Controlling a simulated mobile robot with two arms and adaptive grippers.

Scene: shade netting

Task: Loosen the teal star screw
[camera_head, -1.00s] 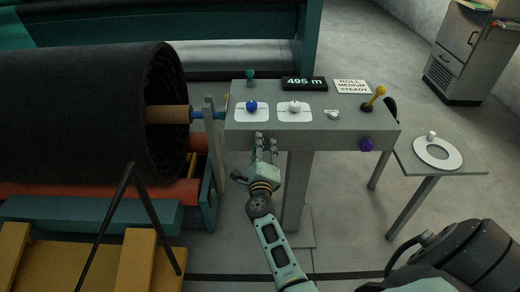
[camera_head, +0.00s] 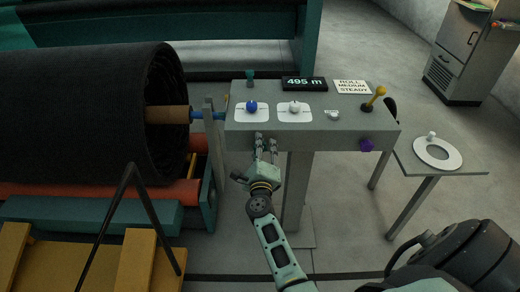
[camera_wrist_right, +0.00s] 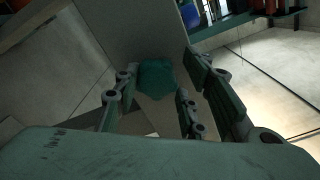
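The teal star screw (camera_wrist_right: 157,78) shows in the right wrist view as a lobed teal knob in front of a grey surface. In the head view I cannot make it out by my right gripper, at the console's front. My right gripper (camera_head: 266,142) is at the lower front left of the grey console (camera_head: 330,136). In the right wrist view its fingers are open on either side of the screw, with small gaps visible; contact cannot be confirmed. My left gripper is in neither view.
The console carries a blue knob (camera_head: 251,106), a white knob (camera_head: 294,106), a yellow lever (camera_head: 376,96), a purple knob (camera_head: 366,145) and a teal piece (camera_head: 250,75). A side table (camera_head: 465,163) stands right.

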